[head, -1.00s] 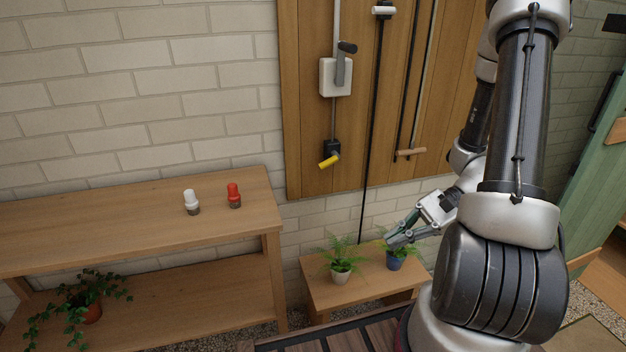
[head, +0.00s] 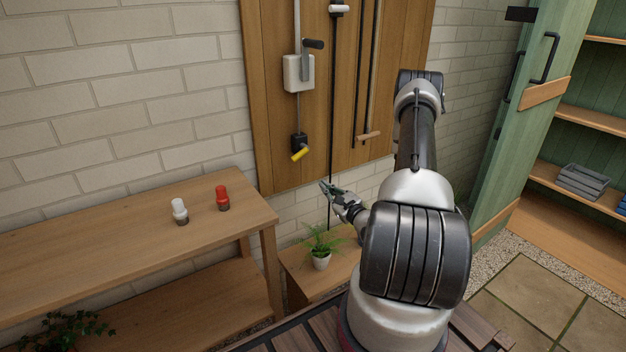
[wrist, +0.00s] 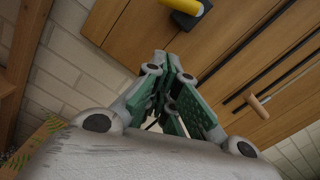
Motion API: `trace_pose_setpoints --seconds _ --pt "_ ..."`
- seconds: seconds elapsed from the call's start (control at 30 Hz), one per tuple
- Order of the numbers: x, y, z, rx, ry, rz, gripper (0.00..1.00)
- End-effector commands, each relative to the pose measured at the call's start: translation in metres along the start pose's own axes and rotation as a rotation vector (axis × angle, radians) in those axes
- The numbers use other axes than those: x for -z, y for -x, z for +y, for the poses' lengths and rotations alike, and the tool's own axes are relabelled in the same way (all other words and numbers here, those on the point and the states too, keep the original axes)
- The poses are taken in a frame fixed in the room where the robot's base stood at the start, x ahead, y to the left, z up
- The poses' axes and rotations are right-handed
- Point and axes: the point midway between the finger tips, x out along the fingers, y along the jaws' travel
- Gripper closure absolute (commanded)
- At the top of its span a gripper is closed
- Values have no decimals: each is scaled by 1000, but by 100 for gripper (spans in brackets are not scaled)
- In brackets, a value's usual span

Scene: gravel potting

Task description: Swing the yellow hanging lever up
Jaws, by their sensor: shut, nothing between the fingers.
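The yellow lever (head: 300,154) hangs at a downward slant from a small black box (head: 299,142) low on the wooden wall panel. In the wrist view the yellow lever (wrist: 184,13) shows at the top edge, partly cut off, beyond my fingertips. My gripper (head: 323,186) is shut and empty, below and a little right of the lever, apart from it. In the wrist view my gripper (wrist: 174,60) points toward the panel with its green-padded fingers together.
A white crank box (head: 299,73) is above the lever. A pull rod with a wooden handle (head: 369,135) hangs to the right. A potted plant (head: 320,245) stands on a low bench below. Red (head: 222,197) and white (head: 180,210) capped items stand on the left table.

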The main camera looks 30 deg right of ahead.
Motion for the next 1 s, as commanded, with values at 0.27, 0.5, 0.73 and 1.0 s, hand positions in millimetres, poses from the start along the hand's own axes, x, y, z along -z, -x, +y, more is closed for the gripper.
trace_pose_setpoints --seconds 0.27,0.5,0.73,1.0 --pt "-2 -53 2 -5 2 -5 100" --pt "-9 -96 1 -4 -1 -3 100" --pt "-35 -101 1 -3 -2 -2 100" --pt "-40 -102 1 -4 -3 -1 100"
